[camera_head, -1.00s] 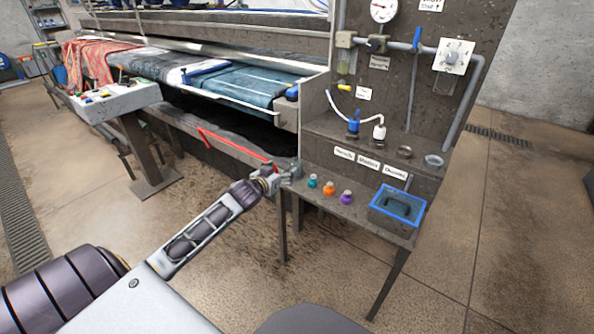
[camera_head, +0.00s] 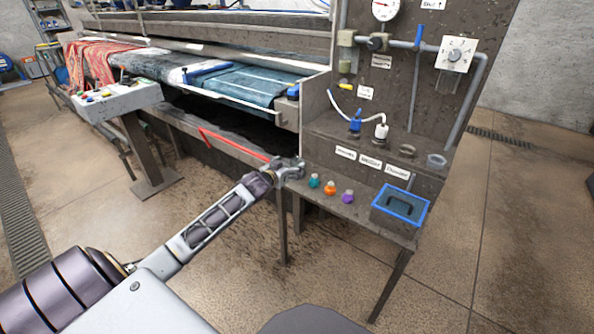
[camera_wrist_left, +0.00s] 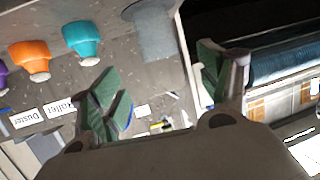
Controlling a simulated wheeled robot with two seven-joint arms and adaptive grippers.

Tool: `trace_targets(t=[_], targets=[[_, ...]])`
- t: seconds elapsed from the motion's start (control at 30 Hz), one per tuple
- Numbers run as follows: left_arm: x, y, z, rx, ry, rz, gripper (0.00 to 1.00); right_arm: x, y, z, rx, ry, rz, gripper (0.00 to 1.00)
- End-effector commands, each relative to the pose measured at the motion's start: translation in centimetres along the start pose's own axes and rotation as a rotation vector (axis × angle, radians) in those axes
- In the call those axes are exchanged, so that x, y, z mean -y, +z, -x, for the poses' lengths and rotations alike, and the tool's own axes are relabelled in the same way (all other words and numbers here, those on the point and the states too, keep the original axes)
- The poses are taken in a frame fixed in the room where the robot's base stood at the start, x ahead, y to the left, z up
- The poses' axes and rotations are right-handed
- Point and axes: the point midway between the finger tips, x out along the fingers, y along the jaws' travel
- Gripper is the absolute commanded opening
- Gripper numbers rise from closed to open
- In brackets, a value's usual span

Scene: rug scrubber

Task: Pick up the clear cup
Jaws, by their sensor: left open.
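A translucent grey cup-like thing (camera_wrist_left: 155,30) stands beside the teal-capped bottle in the left wrist view, just beyond my fingers; it looks like the clear cup. In the head view my left gripper seems to hide it. My left gripper (camera_head: 292,168) is at the left end of the small bench; its green-padded fingers (camera_wrist_left: 162,82) are spread, with nothing between them. A second small translucent cup (camera_head: 437,160) sits on the panel's ledge at the right. My right gripper is not in view.
Teal (camera_head: 314,181), orange (camera_head: 330,188) and purple (camera_head: 347,196) bottles stand in a row right of my left gripper. A blue-rimmed bin (camera_head: 383,213) is at the bench's right end. The rug machine (camera_head: 240,85) is behind on the left.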

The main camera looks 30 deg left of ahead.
Motion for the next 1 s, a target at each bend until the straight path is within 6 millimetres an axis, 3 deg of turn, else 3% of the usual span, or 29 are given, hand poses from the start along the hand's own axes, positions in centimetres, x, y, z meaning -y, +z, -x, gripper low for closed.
trace_targets(t=[0.4,1.0], targets=[[0.0,0.0,-2.6,-0.001,0.0,0.001,0.77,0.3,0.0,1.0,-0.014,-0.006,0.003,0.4],[0.0,0.0,-3.2,0.0,0.0,0.0,0.77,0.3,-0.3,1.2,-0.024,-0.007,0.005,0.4]])
